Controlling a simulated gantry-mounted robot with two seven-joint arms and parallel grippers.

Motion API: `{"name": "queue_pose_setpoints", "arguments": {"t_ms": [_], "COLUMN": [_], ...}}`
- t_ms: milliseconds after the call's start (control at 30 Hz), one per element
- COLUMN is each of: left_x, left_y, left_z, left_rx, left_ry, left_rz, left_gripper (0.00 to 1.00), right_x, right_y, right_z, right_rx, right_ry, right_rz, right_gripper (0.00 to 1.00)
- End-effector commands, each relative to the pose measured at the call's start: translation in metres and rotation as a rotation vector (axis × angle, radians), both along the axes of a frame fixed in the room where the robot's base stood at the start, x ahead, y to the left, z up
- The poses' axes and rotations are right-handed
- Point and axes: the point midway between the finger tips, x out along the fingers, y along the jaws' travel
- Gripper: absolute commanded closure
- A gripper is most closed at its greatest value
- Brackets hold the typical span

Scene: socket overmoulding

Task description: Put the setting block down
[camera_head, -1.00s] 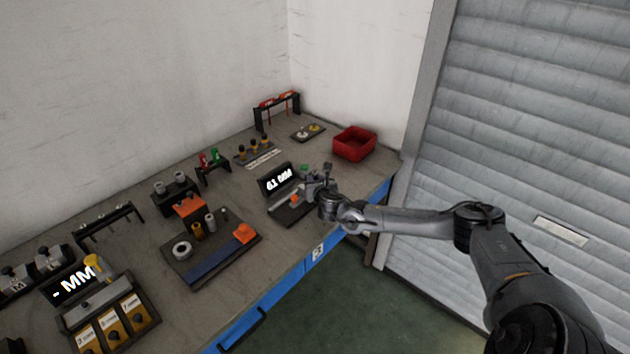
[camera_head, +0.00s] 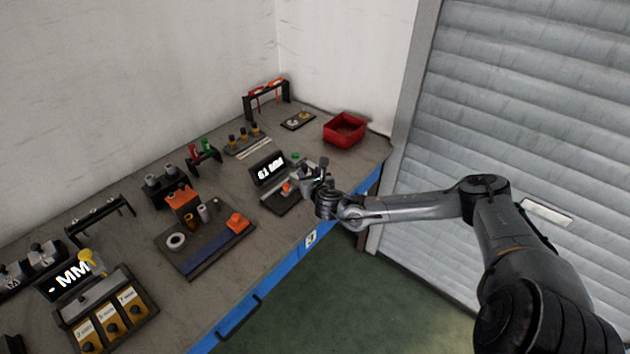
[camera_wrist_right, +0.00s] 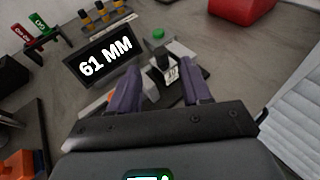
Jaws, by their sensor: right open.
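The setting block (camera_wrist_right: 171,73), a pale metal block with a black knob and a small white label, sits on the gauge stand in the right wrist view. My right gripper (camera_wrist_right: 163,88) is open, its two purple-grey fingers either side of the block with gaps visible. In the head view my right gripper (camera_head: 316,178) is over the stand's right end and mostly hides the block. The gauge display (camera_head: 270,169) reads 61 MM, also in the right wrist view (camera_wrist_right: 106,59). My left gripper is not in view.
A red bin (camera_head: 345,131) stands at the back right. A dark tray (camera_head: 196,262) with a ring, cylinders and an orange block lies left of the gauge. More knobbed blocks (camera_head: 42,254) and a second display (camera_head: 70,280) are at far left. The blue bench edge (camera_head: 285,262) is in front.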

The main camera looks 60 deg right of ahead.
Motion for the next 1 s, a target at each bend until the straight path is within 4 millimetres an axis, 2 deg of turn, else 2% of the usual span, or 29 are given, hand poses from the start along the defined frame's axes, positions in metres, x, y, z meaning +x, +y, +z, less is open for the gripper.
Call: {"name": "queue_pose_setpoints", "arguments": {"t_ms": [200,400,1000], "left_x": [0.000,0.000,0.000], "left_y": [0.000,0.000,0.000], "left_z": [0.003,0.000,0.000], "left_rx": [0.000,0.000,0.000], "left_ry": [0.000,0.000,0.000], "left_rz": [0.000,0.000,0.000], "left_gripper": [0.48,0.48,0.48], "right_x": [-0.027,-0.040,-0.044], "right_y": [0.025,0.039,0.042], "right_z": [0.011,0.016,0.019], "right_rx": [0.000,0.000,0.001], "right_ry": [0.003,0.002,0.001], "right_rz": [0.003,0.002,0.000], "right_gripper": [0.52,0.52,0.52]}}
